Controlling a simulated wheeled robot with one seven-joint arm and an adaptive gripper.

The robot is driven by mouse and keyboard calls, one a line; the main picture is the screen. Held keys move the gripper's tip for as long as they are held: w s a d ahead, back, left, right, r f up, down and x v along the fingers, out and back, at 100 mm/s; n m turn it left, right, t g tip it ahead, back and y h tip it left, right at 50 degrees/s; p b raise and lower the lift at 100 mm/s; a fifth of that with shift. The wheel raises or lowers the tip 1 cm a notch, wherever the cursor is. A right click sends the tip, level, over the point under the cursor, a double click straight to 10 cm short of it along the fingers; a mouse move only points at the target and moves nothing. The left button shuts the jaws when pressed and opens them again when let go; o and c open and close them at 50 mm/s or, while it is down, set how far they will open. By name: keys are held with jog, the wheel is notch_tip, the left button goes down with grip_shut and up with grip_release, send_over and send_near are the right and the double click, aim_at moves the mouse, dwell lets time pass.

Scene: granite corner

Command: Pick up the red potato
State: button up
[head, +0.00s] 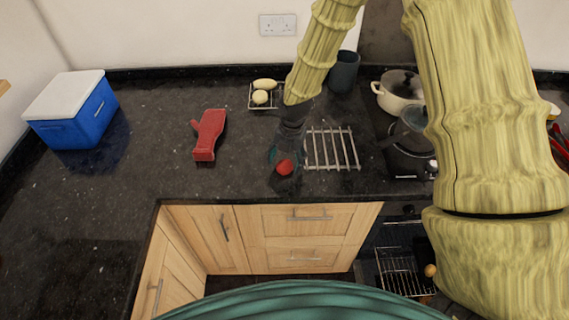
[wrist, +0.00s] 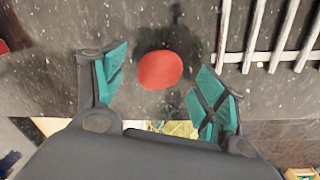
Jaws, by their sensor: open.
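The red potato (head: 284,167) lies on the dark granite worktop near its front edge. In the wrist view the red potato (wrist: 160,70) shows as a smooth red oval between and just beyond the fingertips. My gripper (head: 285,156) is above it, pointing down. In the wrist view my gripper (wrist: 158,82) has its two teal-padded fingers spread wide, one on each side of the potato, with a gap on both sides. It holds nothing. I cannot tell exactly how high the fingertips are above the worktop.
A metal rack (head: 332,149) lies close to the right of the potato. A red object (head: 209,135) lies to the left, and a blue cooler box (head: 74,112) stands at far left. A wire holder with yellowish items (head: 262,95) is behind. Pots (head: 398,90) stand on the right.

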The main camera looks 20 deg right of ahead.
jog(key=shift+f+p, duration=0.4)
jog(key=shift+f, duration=0.8)
jog(key=shift+a, duration=0.1)
jog(key=c, duration=1.1)
